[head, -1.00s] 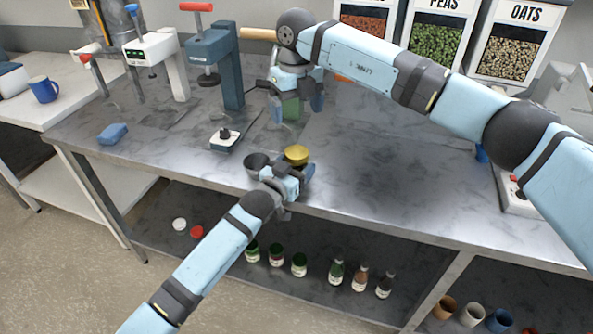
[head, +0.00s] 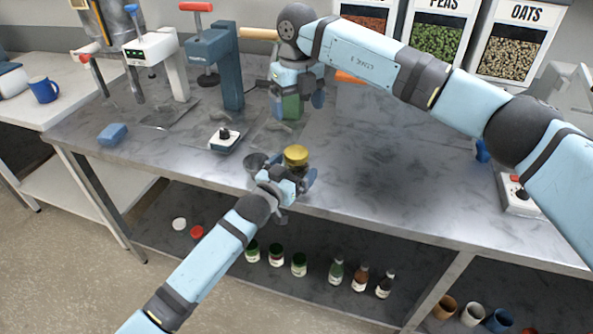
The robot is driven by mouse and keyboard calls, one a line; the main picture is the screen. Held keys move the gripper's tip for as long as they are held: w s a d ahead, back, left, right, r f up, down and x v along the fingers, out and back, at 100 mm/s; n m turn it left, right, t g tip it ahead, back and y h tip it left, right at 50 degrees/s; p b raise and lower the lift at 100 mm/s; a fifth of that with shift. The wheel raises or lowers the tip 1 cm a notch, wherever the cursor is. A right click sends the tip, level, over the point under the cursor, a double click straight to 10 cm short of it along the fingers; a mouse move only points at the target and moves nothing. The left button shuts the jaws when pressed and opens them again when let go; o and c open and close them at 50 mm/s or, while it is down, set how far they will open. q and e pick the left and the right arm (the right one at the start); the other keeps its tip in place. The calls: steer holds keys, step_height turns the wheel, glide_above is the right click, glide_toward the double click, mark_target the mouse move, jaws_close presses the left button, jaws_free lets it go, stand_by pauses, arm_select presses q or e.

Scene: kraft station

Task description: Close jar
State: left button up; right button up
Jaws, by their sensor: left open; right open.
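A jar with a yellow top (head: 296,155) stands near the front edge of the steel table. Its lower part is mostly hidden behind my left gripper (head: 290,176), so I cannot tell how its lid sits. My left gripper is open, close in front of the jar; whether it touches is unclear. My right gripper (head: 297,97) is open, farther back on the table. A green object (head: 291,107), perhaps a jar, shows between or behind its fingers; contact cannot be told.
A dark grey cup (head: 256,161) is just left of the yellow-topped jar. A small device (head: 225,140), a blue sponge (head: 113,134) and a blue press (head: 228,75) stand farther left. The table's right half (head: 390,170) is mostly clear.

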arm_select(q)
steer(key=v, duration=1.2)
steer(key=shift+s, duration=0.25)
